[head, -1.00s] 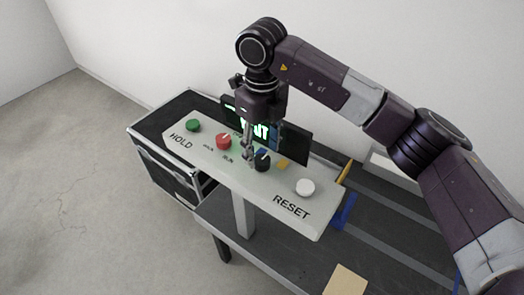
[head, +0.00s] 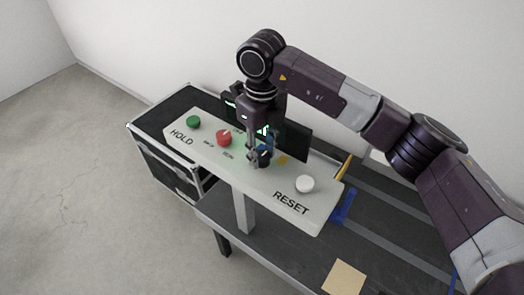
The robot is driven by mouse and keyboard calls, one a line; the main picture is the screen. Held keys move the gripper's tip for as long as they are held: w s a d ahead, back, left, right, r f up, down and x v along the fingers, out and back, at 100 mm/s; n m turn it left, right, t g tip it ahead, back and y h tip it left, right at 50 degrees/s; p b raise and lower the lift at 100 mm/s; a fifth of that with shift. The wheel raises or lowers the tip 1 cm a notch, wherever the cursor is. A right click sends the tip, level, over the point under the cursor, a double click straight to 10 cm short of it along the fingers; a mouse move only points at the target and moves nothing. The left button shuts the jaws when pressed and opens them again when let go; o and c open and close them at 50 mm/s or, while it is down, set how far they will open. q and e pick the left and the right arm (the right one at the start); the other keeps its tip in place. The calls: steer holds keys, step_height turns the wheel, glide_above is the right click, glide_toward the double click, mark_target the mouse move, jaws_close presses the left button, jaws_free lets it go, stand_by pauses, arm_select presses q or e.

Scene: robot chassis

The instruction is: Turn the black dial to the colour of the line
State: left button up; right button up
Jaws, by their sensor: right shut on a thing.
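The black dial (head: 264,161) sits on the pale control panel (head: 236,177), right of its middle. My right gripper (head: 260,160) points down at the dial and is shut on it, covering much of it. A yellow mark (head: 283,159) shows on the panel just right of the dial. A blue mark by the dial is mostly hidden behind the gripper. A dark screen (head: 294,143) with green lettering stands behind the panel. My wrist covers part of the screen, so its text cannot be read. My left gripper is not in view.
A black case (head: 160,157) stands at the left. A dark conveyor-like table (head: 372,227) with a tan square (head: 344,278) lies at the right.

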steer(key=shift+f+n+b, duration=0.15)
steer(key=shift+n+b, duration=0.25)
steer(key=shift+b, duration=0.35)
steer(key=n+b, duration=0.3)
steer(key=b, duration=0.1)
steer(key=shift+n+b, duration=0.3)
steer(key=shift+b, duration=0.1)
steer(key=n+b, duration=0.2)
steer(key=shift+n, duration=0.4)
steer(key=shift+r+n+b, duration=0.2)
steer(key=shift+n+b, duration=0.3)
steer(key=shift+n, duration=0.3)
steer(key=shift+r, duration=0.1)
steer(key=o, duration=1.1)
steer(key=shift+o, duration=0.2)
